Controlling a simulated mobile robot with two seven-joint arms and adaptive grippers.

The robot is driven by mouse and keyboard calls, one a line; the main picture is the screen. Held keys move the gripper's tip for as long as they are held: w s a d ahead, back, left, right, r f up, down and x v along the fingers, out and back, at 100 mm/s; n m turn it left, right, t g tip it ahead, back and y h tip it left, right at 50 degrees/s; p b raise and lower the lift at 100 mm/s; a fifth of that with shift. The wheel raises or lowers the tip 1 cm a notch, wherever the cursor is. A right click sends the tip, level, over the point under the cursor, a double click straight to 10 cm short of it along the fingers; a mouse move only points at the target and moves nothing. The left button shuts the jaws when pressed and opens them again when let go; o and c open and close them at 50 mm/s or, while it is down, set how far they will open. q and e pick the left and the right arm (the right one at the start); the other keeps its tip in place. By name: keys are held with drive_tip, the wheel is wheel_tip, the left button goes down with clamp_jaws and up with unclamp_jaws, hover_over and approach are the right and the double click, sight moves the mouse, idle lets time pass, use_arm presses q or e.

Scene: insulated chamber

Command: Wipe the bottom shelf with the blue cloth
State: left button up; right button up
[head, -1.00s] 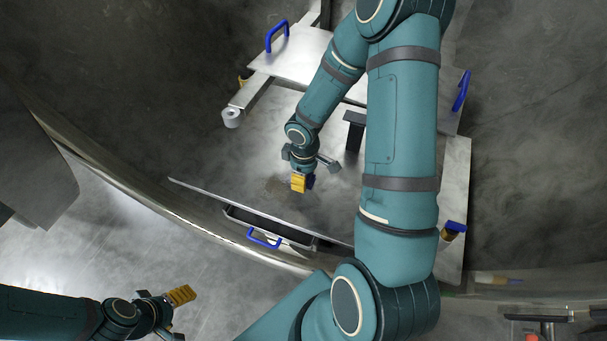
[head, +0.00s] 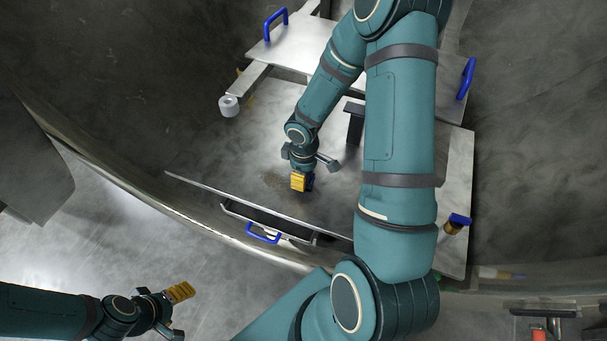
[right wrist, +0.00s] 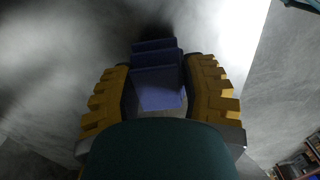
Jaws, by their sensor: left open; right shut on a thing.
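The bottom shelf (head: 235,150) is a wide grey metal surface in the head view, with a brownish smudge (head: 272,182) on it. My right gripper (head: 302,182) is low over this shelf, just right of the smudge. It is shut on the folded blue cloth (head: 310,182), mostly hidden behind its yellow fingers. In the right wrist view the cloth (right wrist: 160,92) sits between both yellow fingers, its far end towards the grey surface. I cannot tell whether it touches the shelf. My left gripper (head: 184,312) is open and empty at the lower left, away from the shelf.
A higher plate with a blue handle (head: 275,24) covers the back of the shelf. A dark post (head: 355,123) stands right of my gripper. The shelf's left part is clear.

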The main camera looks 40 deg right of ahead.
use_arm(q)
drive_tip(key=shift+f+b, duration=0.9)
drive_tip(key=shift+f, duration=0.05)
use_arm(e)
drive_tip(key=shift+f, duration=1)
